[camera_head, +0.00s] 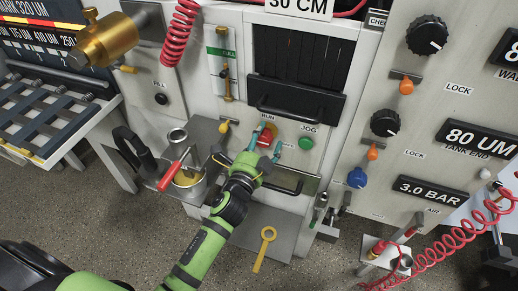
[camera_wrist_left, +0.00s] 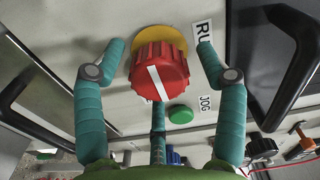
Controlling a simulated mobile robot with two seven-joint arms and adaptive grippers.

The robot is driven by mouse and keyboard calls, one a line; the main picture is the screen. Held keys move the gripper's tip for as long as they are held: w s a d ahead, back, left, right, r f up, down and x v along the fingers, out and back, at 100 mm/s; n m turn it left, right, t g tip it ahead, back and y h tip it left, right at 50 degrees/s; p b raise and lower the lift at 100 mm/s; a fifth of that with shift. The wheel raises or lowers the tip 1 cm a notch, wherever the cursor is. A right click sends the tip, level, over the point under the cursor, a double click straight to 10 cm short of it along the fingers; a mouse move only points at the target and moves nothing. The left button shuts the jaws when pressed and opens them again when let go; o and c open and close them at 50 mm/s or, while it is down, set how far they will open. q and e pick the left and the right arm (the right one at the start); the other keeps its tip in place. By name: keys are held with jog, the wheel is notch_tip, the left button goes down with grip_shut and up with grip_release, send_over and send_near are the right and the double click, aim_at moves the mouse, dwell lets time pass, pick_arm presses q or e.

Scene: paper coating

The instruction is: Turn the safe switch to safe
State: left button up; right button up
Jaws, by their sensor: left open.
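The safe switch is a red ribbed knob (camera_wrist_left: 160,72) with a white bar on its face and a yellow disc (camera_wrist_left: 172,36) behind it. In the wrist view the bar slants from upper left to lower right, and a partly hidden RUN label (camera_wrist_left: 207,45) is beside it. In the head view the red knob (camera_head: 265,139) sits on the grey panel below RUN. My left gripper (camera_head: 267,143) is open in front of it. Its teal fingers (camera_wrist_left: 160,50) stand either side of the knob, with a third finger below; contact is unclear. My right gripper is not in view.
A green JOG button (camera_head: 306,143) is right of the knob. A dark handle (camera_head: 285,182) lies below. A yellow-knobbed lever (camera_head: 224,127) is at left, and a pot with a red-handled tool (camera_head: 188,177) stands lower left. A blue knob (camera_head: 357,177) is farther right.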

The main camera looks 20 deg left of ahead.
pick_arm(q)
jog(key=s, duration=1.1)
jog(key=shift+s+a, duration=0.15)
jog(key=shift+s, duration=0.25)
jog(key=shift+f, duration=0.15)
jog(key=s+f+n+g, duration=0.2)
jog(key=s+f+g, duration=0.1)
jog(key=f, duration=0.8)
jog(key=s+f+n+g, duration=0.3)
jog(key=s+f, duration=0.1)
jog(key=f, duration=0.7)
jog(key=s+f+n+g, duration=0.2)
jog(key=s+f+g, duration=0.1)
jog(key=f, duration=0.8)
jog(key=s+a+f+n+g, duration=0.3)
jog(key=s+f, duration=0.5)
jog(key=s, duration=0.5)
jog(key=s+a+f+n+g, duration=0.3)
jog(key=s+f, duration=0.5)
jog(key=s, duration=0.4)
jog(key=shift+s+n+g+y, duration=0.3)
jog(key=shift+s+n+g, duration=0.15)
jog(key=shift+g, duration=0.55)
jog(key=shift+w, duration=0.1)
jog(key=shift+c, duration=0.4)
